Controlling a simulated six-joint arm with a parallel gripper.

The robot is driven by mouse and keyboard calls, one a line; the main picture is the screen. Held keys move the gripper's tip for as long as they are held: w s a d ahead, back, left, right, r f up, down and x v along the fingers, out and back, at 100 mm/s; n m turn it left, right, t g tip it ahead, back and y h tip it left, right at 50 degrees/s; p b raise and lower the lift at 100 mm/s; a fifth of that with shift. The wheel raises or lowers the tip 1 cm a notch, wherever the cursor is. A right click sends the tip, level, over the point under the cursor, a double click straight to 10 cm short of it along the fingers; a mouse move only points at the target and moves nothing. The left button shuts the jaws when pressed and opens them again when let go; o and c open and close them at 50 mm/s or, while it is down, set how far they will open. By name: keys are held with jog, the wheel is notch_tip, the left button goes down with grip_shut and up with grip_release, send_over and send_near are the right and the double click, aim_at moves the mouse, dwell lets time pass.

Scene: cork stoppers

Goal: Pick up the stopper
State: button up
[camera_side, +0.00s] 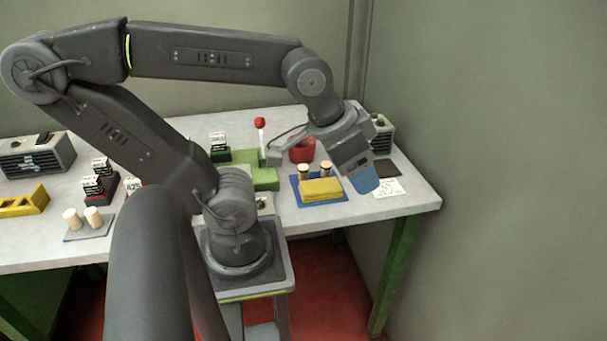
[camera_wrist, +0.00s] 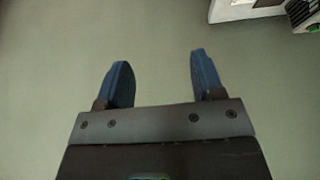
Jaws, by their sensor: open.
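Two pale cork stoppers (camera_side: 73,218) (camera_side: 93,216) stand upright on a small grey mat (camera_side: 72,237) at the left of the table. Two more stoppers with dark tops (camera_side: 303,172) (camera_side: 325,169) stand at the back of a blue tray (camera_side: 308,203), behind a yellow block (camera_side: 321,188). I cannot tell which stopper the task means. My gripper (camera_side: 364,182) is to the right of the blue tray, its blue fingers over the table's right part. In the wrist view its fingers (camera_wrist: 160,64) are apart with nothing between them. No stopper shows there.
A white card (camera_side: 388,187) and a dark pad (camera_side: 388,168) lie at the table's right end. A red pot (camera_side: 302,150) and a red-knobbed lever (camera_side: 260,124) stand behind. Grey boxes (camera_side: 38,156) (camera_side: 381,134), a yellow holder (camera_side: 22,201) and small labelled boxes (camera_side: 92,187) occupy other places.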

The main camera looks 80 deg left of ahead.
jog(key=w+a+f+m+g+y, duration=0.1)
jog(key=a+f+m+y, duration=0.15)
jog(key=a, duration=0.35)
jog(key=w+a+f+m+g+y, duration=0.1)
jog(key=w+a+m, duration=0.1)
jog(key=a+m, duration=0.3)
jog(key=m+g, duration=0.4)
jog(key=m, duration=0.5)
send_near(304, 168)
jog(key=shift+y, duration=0.45)
jog(key=x, duration=0.4)
jog(key=d+x, duration=0.1)
jog(key=x, duration=0.1)
jog(key=shift+a+f, duration=0.15)
jog(key=shift+f, duration=0.2)
jog(key=shift+x, duration=2.7)
jog(key=shift+a, duration=0.1)
